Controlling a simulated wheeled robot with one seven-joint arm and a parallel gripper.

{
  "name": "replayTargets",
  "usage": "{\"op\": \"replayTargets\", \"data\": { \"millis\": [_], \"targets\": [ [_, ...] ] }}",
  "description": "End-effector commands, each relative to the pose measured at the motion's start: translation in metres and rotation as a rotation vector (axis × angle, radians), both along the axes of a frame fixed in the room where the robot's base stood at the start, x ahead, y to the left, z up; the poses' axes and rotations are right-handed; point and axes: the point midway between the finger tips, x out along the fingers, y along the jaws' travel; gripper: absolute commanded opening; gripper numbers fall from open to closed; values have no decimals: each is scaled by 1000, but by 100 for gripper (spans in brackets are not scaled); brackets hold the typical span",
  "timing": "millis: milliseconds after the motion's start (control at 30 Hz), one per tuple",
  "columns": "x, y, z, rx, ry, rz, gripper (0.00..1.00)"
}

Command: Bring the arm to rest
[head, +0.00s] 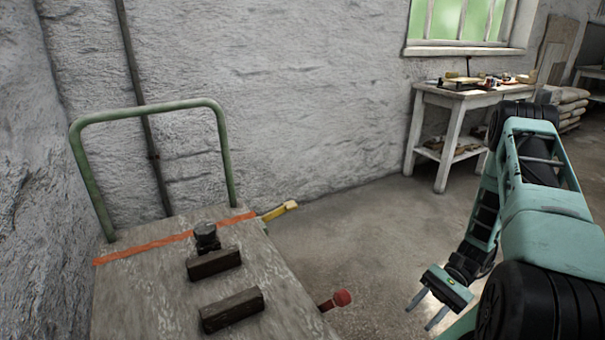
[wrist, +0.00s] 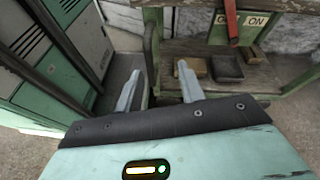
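My gripper (head: 425,311) hangs low over the floor at the lower right in the head view, to the right of a cart. Its two fingers are spread apart with nothing between them. The wrist view also shows my gripper (wrist: 158,72) with both pale fingers apart and empty. My arm comes down from the right side of the head view, bent at the elbow. No contact between the gripper and anything else shows.
The cart (head: 165,290) has a green handle, two dark blocks (head: 231,310) and a red-knobbed lever (head: 342,298) sticking out toward my gripper. A workbench (head: 447,98) stands at the back. Green cabinets (wrist: 55,55) and a shelf unit (wrist: 290,75) show in the wrist view.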

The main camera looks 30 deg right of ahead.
Motion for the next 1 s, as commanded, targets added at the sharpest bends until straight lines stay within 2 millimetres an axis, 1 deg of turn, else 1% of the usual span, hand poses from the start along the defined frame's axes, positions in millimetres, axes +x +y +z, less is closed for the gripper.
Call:
{"op": "replayTargets", "data": {
  "millis": [33,100,167,200,267,300,367,433,567,600,700,800,900,1000],
  "targets": [
    [20,12,19,-50,-34,102,39],
    [40,32,42,-112,-78,228,39],
    [56,51,61,-166,-121,339,39],
    [64,65,73,-202,-154,412,39],
    [74,88,91,-252,-204,518,39],
    [79,103,102,-284,-240,586,39],
    [83,124,117,-327,-292,680,39],
    [85,150,135,-375,-359,787,39],
    [79,202,168,-465,-513,1004,39],
    [73,218,177,-492,-568,1070,39],
    [56,255,199,-551,-713,1228,39],
    [37,282,216,-595,-849,1356,39],
    [19,302,229,-624,-969,1450,39],
    [2,316,239,-645,-1077,1526,39]
  ]
}}
